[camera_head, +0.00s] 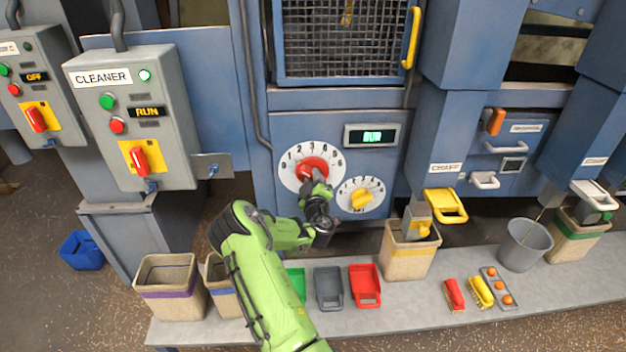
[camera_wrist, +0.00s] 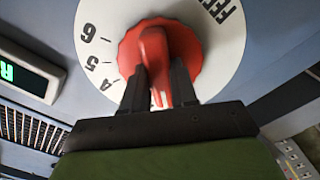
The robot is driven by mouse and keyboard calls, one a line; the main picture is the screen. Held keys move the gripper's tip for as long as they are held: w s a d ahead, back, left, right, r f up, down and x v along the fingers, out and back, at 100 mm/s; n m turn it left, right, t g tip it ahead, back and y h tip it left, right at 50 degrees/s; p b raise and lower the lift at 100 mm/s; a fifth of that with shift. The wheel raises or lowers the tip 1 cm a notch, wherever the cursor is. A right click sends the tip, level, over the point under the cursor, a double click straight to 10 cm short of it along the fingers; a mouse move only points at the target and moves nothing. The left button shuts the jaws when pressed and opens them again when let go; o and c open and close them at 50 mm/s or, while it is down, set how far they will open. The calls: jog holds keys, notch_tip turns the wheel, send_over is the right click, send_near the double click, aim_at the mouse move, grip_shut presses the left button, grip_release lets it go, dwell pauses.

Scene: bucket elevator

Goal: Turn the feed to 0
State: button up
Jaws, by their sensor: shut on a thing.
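The feed dial is a white disc (camera_head: 290,176) with black numbers and a red knob (camera_head: 312,166) at its centre, on the blue machine front. In the wrist view the white disc (camera_wrist: 98,40) shows 6, 5, 4 and part of the word FEED, with the red knob (camera_wrist: 150,45) in the middle. My gripper (camera_wrist: 158,88) is shut on the knob's raised red grip, one black finger on each side. In the head view my gripper (camera_head: 315,190) reaches up to the dial from below and covers its lower part. I cannot tell which number the knob points to.
A smaller white dial with a yellow knob (camera_head: 362,198) sits close at the right. A green-lit display (camera_head: 372,136) is above it. The cleaner box (camera_head: 135,115) is at the left. Bins and scoops, including a red scoop (camera_head: 365,287), stand on the shelf below.

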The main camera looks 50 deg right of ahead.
grip_shut()
jog(key=n, duration=0.5)
jog(key=o, duration=0.9)
grip_release()
